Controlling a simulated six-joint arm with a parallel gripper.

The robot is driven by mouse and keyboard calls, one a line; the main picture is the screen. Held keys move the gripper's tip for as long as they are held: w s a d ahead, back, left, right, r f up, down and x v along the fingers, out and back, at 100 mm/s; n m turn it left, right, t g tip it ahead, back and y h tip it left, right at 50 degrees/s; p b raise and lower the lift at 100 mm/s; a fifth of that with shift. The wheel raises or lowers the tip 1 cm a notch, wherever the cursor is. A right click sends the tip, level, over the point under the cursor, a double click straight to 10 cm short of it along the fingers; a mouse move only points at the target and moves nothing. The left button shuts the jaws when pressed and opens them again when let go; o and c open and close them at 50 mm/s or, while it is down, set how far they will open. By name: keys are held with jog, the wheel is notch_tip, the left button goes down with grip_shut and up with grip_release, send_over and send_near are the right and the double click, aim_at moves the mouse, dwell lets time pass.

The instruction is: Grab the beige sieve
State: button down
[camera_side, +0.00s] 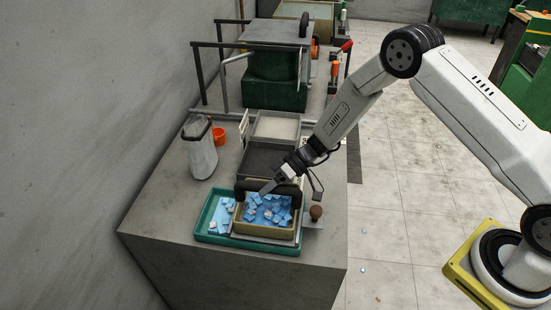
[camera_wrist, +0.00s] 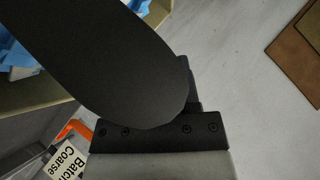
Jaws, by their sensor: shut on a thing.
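The beige sieve (camera_side: 264,232) sits over the teal tray (camera_side: 213,234) on the bench in the side view, with blue and white mosaic pieces inside. A thick black handle (camera_side: 245,186) spans its far side. My gripper (camera_side: 291,189) is at the right part of this handle, its fingers on either side, and is shut on the sieve by the handle. In the wrist view a large dark rounded shape covers much of the picture and hides the contact. Part of the beige sieve wall (camera_wrist: 35,97) and blue pieces show at the left there.
Behind the sieve are a dark tray (camera_side: 262,160) and a pale tray (camera_side: 276,127). A grey bag (camera_side: 199,150) and orange cup (camera_side: 219,135) stand at the left. A "Batch Coarse" label (camera_wrist: 68,163) shows in the wrist view.

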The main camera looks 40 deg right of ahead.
jog(key=shift+r, duration=0.65)
jog(key=s+d+r, duration=0.3)
jog(key=s+r, duration=0.8)
jog(key=s, duration=0.2)
jog(key=shift+s+d+r, duration=0.2)
jog(key=shift+s+d, duration=0.05)
jog(key=shift+d, duration=0.1)
